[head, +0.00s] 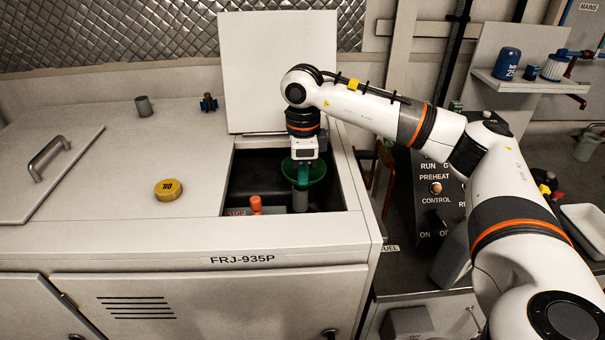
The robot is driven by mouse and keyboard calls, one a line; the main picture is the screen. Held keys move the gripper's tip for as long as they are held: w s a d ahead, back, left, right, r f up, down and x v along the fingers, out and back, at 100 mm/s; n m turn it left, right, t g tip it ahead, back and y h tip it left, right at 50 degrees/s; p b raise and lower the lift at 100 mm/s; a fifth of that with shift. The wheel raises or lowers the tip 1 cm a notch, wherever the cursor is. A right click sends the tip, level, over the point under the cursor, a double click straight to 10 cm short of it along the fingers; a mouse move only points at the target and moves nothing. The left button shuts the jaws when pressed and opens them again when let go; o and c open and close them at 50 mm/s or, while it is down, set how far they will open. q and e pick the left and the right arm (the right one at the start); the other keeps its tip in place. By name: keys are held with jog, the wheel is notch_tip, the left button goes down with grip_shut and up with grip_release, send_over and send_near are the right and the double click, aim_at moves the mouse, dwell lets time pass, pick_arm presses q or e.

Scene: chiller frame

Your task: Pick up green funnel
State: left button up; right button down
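The green funnel (318,174) sits in the open hatch of the white cabinet, its wide mouth facing up, above a grey upright neck (300,202). My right gripper (303,183) points straight down at the funnel, with its fingers at or inside the rim. The fingers are small and partly merge with the funnel, so I cannot tell whether they are open or shut on it. My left gripper is not in view.
The hatch lid (278,70) stands upright behind the opening. An orange-red fitting (256,204) stands inside the hatch. A yellow oil cap (168,189) and grey cup (144,106) rest on the cabinet top. A control panel (436,205) stands right, below my arm.

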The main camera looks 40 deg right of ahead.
notch_tip(320, 180, up, 9)
jog(key=p, duration=0.5)
jog(key=shift+p, duration=0.4)
jog(key=shift+s+r, duration=0.1)
